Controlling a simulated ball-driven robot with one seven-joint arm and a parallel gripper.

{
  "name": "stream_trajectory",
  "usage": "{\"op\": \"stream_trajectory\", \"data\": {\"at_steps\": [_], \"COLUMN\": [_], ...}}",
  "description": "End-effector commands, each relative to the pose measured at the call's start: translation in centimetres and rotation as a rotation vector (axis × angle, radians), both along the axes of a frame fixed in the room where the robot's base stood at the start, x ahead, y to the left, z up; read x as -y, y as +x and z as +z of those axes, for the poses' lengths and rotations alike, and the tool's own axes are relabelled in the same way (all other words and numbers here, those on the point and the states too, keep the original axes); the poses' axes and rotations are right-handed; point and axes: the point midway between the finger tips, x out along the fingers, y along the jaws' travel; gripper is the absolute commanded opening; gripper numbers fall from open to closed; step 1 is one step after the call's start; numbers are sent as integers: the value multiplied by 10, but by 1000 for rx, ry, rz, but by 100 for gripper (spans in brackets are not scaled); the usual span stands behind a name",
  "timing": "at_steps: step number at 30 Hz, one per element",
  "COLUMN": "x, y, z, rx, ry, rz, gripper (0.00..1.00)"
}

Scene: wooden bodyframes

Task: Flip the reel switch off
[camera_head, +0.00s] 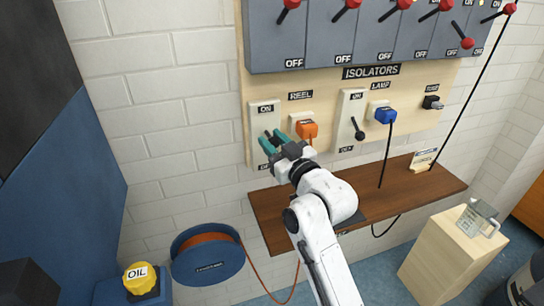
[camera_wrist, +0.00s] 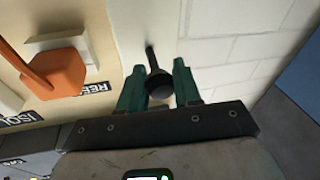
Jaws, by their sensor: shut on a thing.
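The reel switch plate (camera_head: 256,122) is a pale upright panel on the wooden board, with an ON label at its top and an OFF label at its lower end, partly covered. The reel switch lever (camera_wrist: 159,84) is a black stick with a round knob, between my green fingertips in the wrist view. In the head view my gripper (camera_head: 275,140) hides the lever in front of the plate's lower half. My gripper (camera_wrist: 160,85) is shut on the lever knob. The lever's exact tilt is hard to tell.
An orange plug (camera_head: 307,129) sits just right of the reel switch; it also shows in the wrist view (camera_wrist: 58,73). A lamp switch (camera_head: 358,130) and blue plug (camera_head: 385,115) are further right. A wooden shelf (camera_head: 430,178) runs below. Grey isolator boxes (camera_head: 325,40) hang above.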

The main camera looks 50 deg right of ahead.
Motion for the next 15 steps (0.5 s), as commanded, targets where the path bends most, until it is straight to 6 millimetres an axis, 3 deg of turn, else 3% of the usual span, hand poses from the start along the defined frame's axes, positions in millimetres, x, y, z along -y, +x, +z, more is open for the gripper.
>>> {"op": "stream_trajectory", "data": {"at_steps": [1,15], "x": [0,0], "y": [0,0], "z": [-11,-23], "rx": [22,204], "ry": [-14,-137], "rz": [1,0], "gripper": [0,0]}}
